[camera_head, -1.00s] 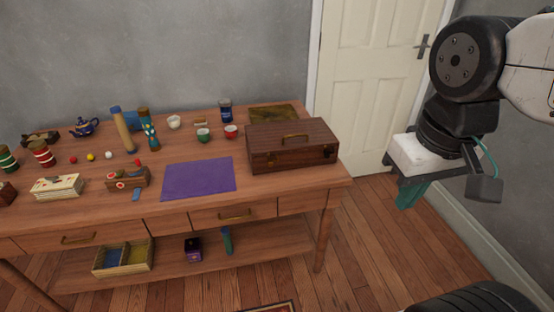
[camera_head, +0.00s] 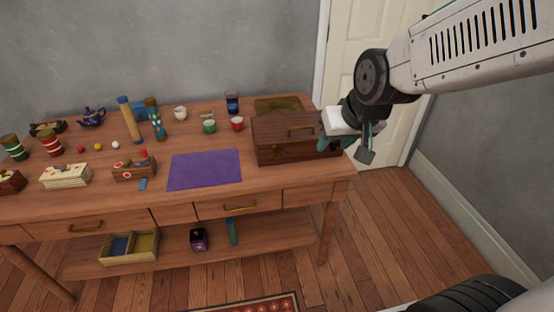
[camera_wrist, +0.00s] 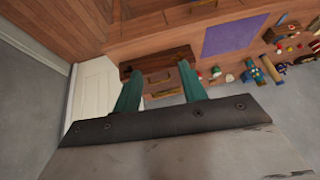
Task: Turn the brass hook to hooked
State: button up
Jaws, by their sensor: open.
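The dark wooden case (camera_head: 280,130) lies at the right end of the table, its lid down as far as I can see, with a brass handle (camera_head: 301,128) on top. The brass hook is too small to make out clearly. My gripper (camera_head: 325,137) is at the case's right end in the head view and partly covers it; I cannot tell if they touch. In the wrist view, my gripper's teal fingers (camera_wrist: 157,78) are spread apart with nothing between them, and the case (camera_wrist: 158,60) shows beyond them.
A purple mat (camera_head: 204,169) lies left of the case. A brass-coloured tray (camera_head: 278,105) lies behind the case. The wall and white door (camera_head: 362,40) are behind.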

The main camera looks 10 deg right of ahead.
jog(key=w+a+f+t, duration=0.3)
jog(key=w+f, duration=0.3)
jog(key=w, duration=0.3)
jog(key=w+a+f+t, duration=0.3)
jog(key=w+f, duration=0.4)
jog(key=w, duration=0.2)
jog(key=t, duration=0.3)
send_near(276, 157)
notch_tip(276, 157, up, 2)
jog(key=w, duration=0.3)
notch_tip(276, 157, down, 5)
jog(key=s+t+h, duration=0.1)
jog(key=s+t, duration=0.1)
jog(key=t, duration=0.1)
jog(key=w, duration=0.7)
jog(key=shift+w+a+r, duration=0.15)
jog(key=shift+w+a, duration=0.1)
jog(key=shift+a, duration=0.05)
grip_shut()
